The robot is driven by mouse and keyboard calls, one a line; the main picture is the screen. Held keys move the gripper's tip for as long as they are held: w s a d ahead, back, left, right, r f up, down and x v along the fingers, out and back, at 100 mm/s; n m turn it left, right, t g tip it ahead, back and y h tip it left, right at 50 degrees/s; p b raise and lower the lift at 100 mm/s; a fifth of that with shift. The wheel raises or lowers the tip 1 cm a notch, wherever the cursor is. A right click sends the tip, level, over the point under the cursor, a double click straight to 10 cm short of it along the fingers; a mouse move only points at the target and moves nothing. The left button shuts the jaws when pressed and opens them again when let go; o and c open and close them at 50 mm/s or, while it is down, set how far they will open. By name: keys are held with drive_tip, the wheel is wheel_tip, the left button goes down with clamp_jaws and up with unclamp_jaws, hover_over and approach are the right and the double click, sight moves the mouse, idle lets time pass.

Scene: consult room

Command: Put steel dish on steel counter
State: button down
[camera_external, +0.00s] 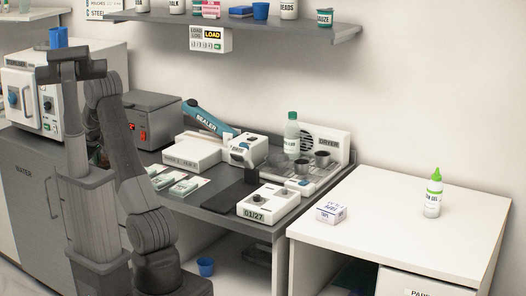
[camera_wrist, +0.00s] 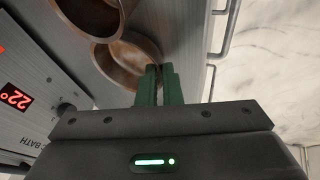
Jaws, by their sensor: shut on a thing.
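In the wrist view, my gripper (camera_wrist: 159,72) has its green fingers closed on the near rim of a round brownish metal dish, the steel dish (camera_wrist: 122,66). A second similar dish (camera_wrist: 92,16) is right beside it, overlapping it in the picture. The grey steel counter (camera_wrist: 187,40) lies beneath them; I cannot tell whether the held dish touches it. In the external view, the grey counter (camera_external: 40,165) runs along the left, and my arm hides the gripper and the dishes.
The water bath (camera_external: 150,120), with a red display, stands beside the dishes; it also shows in the wrist view (camera_wrist: 22,70). A white steriliser-like box (camera_external: 22,95) is at far left. Sealer, bottle and dryer rack fill the middle counter. The white desk (camera_external: 400,215) is mostly clear.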

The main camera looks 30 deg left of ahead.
drive_tip(key=shift+f, duration=0.15)
drive_tip(key=c, duration=1.6)
unclamp_jaws()
drive_tip(key=shift+r, duration=0.25)
drive_tip(key=v, duration=1.1)
drive_tip(key=shift+s+r, duration=0.15)
drive_tip(key=shift+r, duration=0.2)
drive_tip(key=shift+d, duration=0.15)
